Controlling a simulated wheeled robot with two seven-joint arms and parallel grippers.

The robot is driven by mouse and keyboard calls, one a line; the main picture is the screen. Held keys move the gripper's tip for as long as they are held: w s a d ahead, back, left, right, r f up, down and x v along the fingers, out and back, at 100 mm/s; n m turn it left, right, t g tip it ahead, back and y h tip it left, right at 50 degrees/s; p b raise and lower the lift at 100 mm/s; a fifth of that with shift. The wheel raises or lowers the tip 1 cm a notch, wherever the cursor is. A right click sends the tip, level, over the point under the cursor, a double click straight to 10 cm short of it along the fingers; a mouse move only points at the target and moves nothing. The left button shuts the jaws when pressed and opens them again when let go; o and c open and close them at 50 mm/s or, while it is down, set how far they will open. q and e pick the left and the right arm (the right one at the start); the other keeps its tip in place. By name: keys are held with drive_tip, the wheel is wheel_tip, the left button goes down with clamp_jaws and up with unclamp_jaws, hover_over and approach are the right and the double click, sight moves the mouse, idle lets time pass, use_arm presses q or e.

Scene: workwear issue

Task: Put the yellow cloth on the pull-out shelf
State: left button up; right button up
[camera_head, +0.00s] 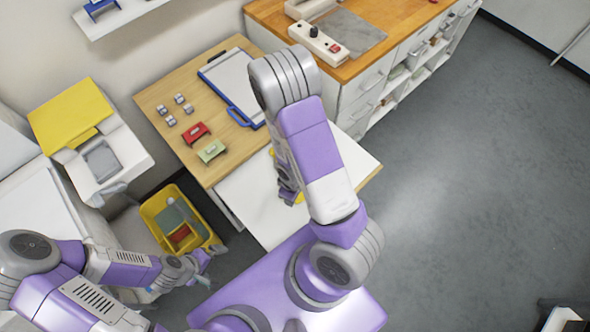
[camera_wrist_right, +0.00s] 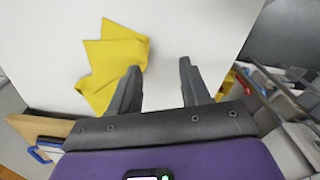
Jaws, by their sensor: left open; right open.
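The yellow cloth (camera_wrist_right: 112,65) lies folded and uneven on the white pull-out shelf (camera_wrist_right: 210,30) in the right wrist view. In the head view only a small yellow bit of it (camera_head: 299,198) shows beside my right arm, over the shelf (camera_head: 255,205). My right gripper (camera_wrist_right: 160,75) is open, with nothing between its fingers; the cloth is just left of them in the wrist view. In the head view my right arm hides most of the cloth. My left gripper (camera_head: 207,265) is open and empty, low by the yellow bin.
The wooden desk (camera_head: 160,95) holds a blue clipboard (camera_head: 235,85), a red item (camera_head: 196,132), a green item (camera_head: 212,151) and several small metal pieces. A yellow bin (camera_head: 160,205) stands left of the shelf. A white machine with a yellow top (camera_head: 70,112) is at far left.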

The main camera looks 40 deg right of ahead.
drive_tip(key=shift+w+d+f, duration=0.1)
drive_tip(key=shift+w, duration=0.05)
drive_tip(key=shift+c, duration=1.1)
drive_tip(key=w, duration=0.1)
drive_tip(key=w+d, duration=0.1)
drive_tip(key=w, duration=0.1)
drive_tip(key=shift+w+d+f, duration=0.2)
drive_tip(key=shift+d+f, duration=0.05)
drive_tip(key=shift+d, duration=0.1)
clamp_jaws()
drive_tip(key=w+d+f, duration=0.1)
drive_tip(key=w+d, duration=0.1)
drive_tip(key=w, duration=0.3)
drive_tip(key=w+d+f, duration=0.1)
drive_tip(key=w+d, duration=0.2)
drive_tip(key=w, duration=0.3)
drive_tip(key=w+d+f, duration=0.2)
drive_tip(key=w+d, duration=0.1)
drive_tip(key=w, duration=0.3)
drive_tip(key=shift+w+d, duration=0.15)
drive_tip(key=shift+d, duration=0.1)
drive_tip(key=shift+f, duration=0.65)
wheel_tip(320, 180, down, 5)
drive_tip(key=b, duration=0.4)
drive_tip(key=shift+r+b, duration=0.1)
drive_tip(key=shift+b, duration=0.2)
drive_tip(key=shift+r, duration=0.15)
